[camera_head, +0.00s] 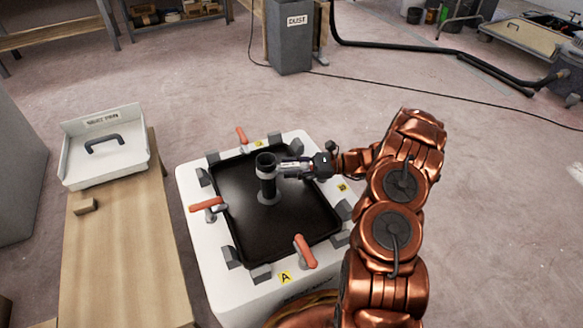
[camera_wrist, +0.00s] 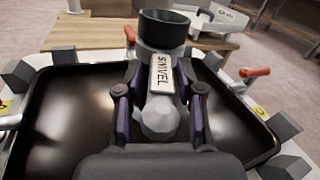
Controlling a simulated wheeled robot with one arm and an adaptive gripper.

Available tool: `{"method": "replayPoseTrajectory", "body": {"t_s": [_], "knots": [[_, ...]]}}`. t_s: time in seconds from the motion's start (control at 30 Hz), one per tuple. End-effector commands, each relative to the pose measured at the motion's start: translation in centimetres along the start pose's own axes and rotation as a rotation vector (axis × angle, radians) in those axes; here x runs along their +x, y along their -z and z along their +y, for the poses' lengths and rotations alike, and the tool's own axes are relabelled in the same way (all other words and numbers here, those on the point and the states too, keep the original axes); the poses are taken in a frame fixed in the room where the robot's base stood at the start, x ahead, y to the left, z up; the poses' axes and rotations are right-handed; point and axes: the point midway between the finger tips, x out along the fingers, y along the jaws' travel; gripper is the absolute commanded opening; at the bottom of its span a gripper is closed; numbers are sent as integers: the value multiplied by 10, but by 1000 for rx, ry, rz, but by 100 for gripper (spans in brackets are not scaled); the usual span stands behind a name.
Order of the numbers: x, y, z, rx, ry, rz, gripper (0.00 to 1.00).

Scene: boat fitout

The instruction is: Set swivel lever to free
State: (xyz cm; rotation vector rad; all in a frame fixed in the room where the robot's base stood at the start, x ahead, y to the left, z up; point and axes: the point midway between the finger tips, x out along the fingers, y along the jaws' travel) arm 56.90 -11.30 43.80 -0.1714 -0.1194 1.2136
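The swivel lever (camera_wrist: 162,74) is a pale bar marked SWIVEL with a rounded grey knob (camera_wrist: 160,122) at its near end. It joins the black post (camera_head: 268,187) near its top; the post stands upright in the black tray of the white unit. In the head view the lever (camera_head: 288,163) points right from the post. My gripper (camera_wrist: 160,100) has one finger on each side of the lever and knob. It also shows in the head view (camera_head: 300,167), right of the post. I cannot tell whether the fingers touch the knob.
Orange-handled clamps (camera_head: 207,203) and grey blocks stand around the rim of the white unit (camera_head: 195,240). A wooden bench (camera_head: 120,255) with a white tray (camera_head: 75,176) and a small wood block (camera_head: 85,206) is at left. A grey DUST bin (camera_head: 290,45) stands behind.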

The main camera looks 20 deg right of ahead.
Motion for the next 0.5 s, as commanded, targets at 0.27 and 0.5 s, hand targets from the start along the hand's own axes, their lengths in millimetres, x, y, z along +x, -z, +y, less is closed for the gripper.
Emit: {"method": "replayPoseTrajectory", "body": {"t_s": [0.27, 0.5], "knots": [[0, 0, 0, 0, 0, 0, 5], [0, 0, 0, 0, 0, 0, 0]]}}
